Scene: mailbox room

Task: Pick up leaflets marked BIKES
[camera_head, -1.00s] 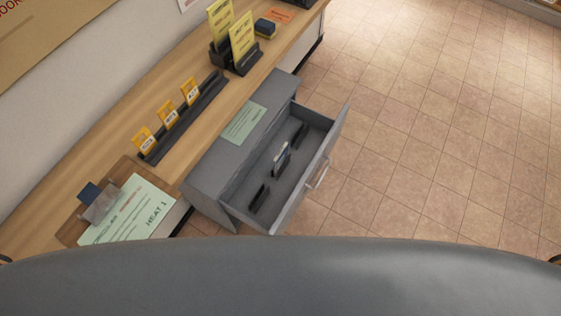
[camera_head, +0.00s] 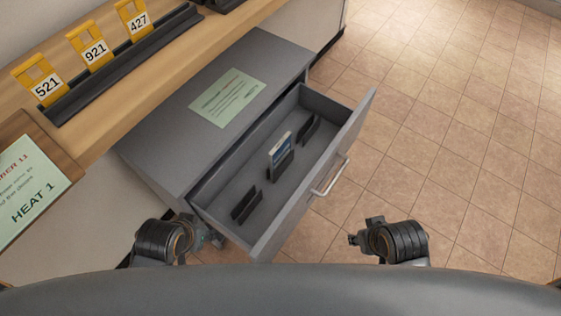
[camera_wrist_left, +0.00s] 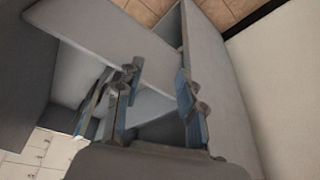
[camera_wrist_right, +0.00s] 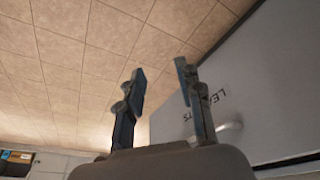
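A thin upright stack of leaflets (camera_head: 279,148) with a blue and white face stands in a black holder (camera_head: 284,166) inside the open grey drawer (camera_head: 222,199). Its print is too small to read. Two other black holders, one nearer (camera_head: 246,204) and one farther (camera_head: 309,130), look empty. My left gripper (camera_head: 205,234) is at the drawer's near-left corner; its fingers (camera_wrist_left: 158,98) are apart with nothing between them. My right gripper (camera_head: 358,239) is outside the drawer front, right of it; its fingers (camera_wrist_right: 163,92) are apart and empty.
The drawer front has a metal handle (camera_head: 330,177), also in the right wrist view (camera_wrist_right: 222,129). A green sheet (camera_head: 228,97) lies on the cabinet top. The wooden counter holds number cards (camera_head: 95,47) and a clipboard (camera_head: 62,157). Tiled floor at right is clear.

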